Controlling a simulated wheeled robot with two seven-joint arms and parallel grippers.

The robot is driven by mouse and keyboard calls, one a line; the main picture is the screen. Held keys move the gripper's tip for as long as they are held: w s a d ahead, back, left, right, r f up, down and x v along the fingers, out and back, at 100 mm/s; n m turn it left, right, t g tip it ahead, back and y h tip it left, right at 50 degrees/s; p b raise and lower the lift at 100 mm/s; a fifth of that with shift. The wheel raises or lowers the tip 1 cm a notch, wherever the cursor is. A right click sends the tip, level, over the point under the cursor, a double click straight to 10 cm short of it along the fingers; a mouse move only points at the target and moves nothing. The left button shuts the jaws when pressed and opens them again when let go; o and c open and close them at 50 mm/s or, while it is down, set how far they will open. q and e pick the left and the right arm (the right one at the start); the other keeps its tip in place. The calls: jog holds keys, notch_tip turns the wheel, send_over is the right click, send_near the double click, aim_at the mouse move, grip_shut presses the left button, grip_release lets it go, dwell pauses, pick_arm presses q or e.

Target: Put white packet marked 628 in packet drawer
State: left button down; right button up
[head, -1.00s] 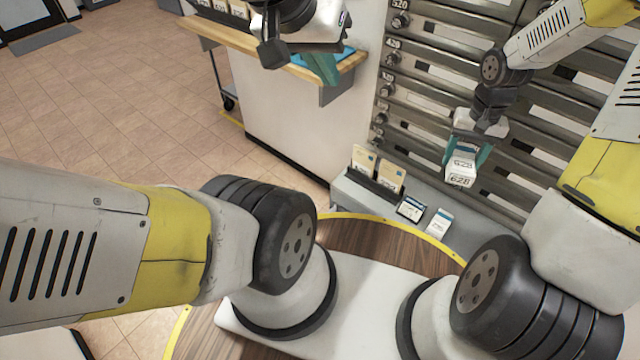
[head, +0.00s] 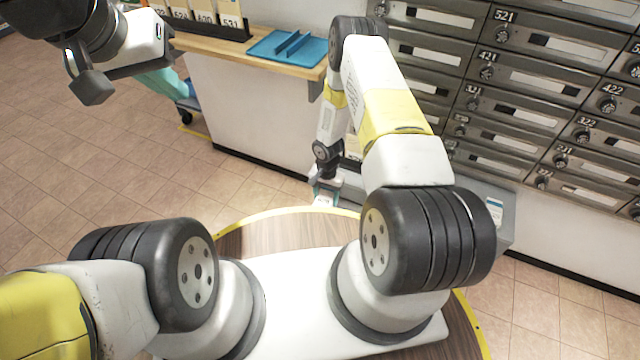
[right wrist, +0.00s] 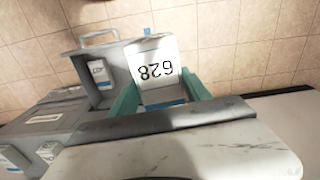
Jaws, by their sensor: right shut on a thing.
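The white packet marked 628 (right wrist: 155,72) is between the teal fingers of my right gripper (right wrist: 162,95) in the right wrist view, its number upside down there. In the head view my right gripper (head: 326,190) is low, beyond the round wooden base, and the packet is mostly hidden. An open grey drawer-like box (right wrist: 75,66) with a handle is left of the packet in the wrist view, with a small white item inside; I cannot read a drawer label. My left gripper (head: 163,84) is at the upper left, its finger gap unclear.
Grey mailboxes (head: 530,75) fill the upper right. A wooden counter (head: 225,55) holds a blue tray (head: 287,46) and a card rack. A grey ledge (head: 507,232) with a white packet (head: 495,210) stands right of my right arm. The tiled floor at left is open.

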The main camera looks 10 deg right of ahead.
jog(key=s+f, duration=0.3)
jog(key=f, duration=0.6)
jog(key=w+d+f, duration=0.4)
jog(key=w+f, duration=0.2)
jog(key=f, duration=0.2)
jog(key=shift+w+d+f+m, duration=0.15)
jog(key=shift+d+m, duration=0.1)
jog(key=shift+m, duration=0.15)
jog(key=o, duration=1.6)
jog(key=shift+c, duration=0.2)
